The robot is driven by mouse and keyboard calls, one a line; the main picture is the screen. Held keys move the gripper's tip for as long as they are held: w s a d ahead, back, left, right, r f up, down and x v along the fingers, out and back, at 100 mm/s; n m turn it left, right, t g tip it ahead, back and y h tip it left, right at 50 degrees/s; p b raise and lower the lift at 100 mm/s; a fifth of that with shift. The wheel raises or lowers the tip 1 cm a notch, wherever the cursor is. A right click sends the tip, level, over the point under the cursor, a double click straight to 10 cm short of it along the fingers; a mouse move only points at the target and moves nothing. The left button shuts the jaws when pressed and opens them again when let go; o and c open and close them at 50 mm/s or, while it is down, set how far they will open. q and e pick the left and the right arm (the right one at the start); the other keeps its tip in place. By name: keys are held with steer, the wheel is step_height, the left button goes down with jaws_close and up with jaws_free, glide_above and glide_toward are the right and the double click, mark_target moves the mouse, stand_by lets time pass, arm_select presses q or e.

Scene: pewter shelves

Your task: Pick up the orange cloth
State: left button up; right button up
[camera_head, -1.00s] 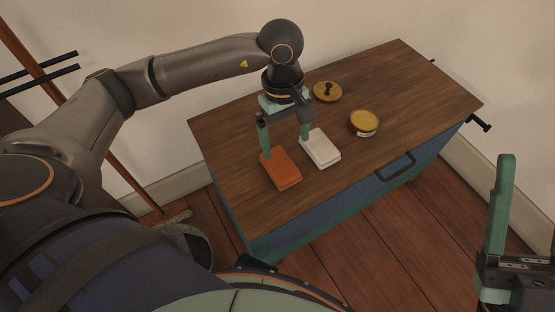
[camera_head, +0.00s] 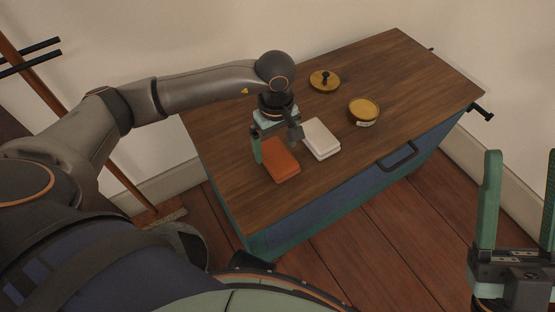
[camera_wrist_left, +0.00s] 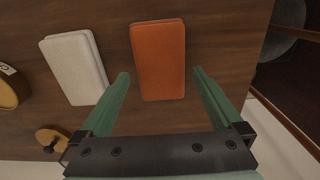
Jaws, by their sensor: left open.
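The orange cloth (camera_head: 281,161) is a folded rectangle lying flat near the front left of the wooden cabinet top. It also shows in the left wrist view (camera_wrist_left: 158,60), between and ahead of the two green fingers. My left gripper (camera_head: 276,150) is open and empty, above the cloth's far end, with its fingers to either side. The left wrist view shows a gap between each finger of the left gripper (camera_wrist_left: 158,82) and the cloth. My right gripper (camera_head: 518,205) is at the lower right, away from the cabinet, its fingers apart with nothing between them.
A folded white cloth (camera_head: 321,139) lies close to the right of the orange one. A yellow round container (camera_head: 364,111) and a round lid with a dark knob (camera_head: 324,82) stand farther back on the cabinet top (camera_head: 413,82). Its right side is clear.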

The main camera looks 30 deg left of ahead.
arm_select(q)
steer(key=shift+f, duration=0.9)
arm_select(e)
steer(key=shift+a+f, duration=0.1)
steer(key=shift+f, duration=0.25)
arm_select(q)
steer(key=shift+r, duration=0.1)
steer(key=c, duration=1.1)
steer(key=shift+r, duration=0.1)
arm_select(e)
steer(key=shift+r, duration=0.15)
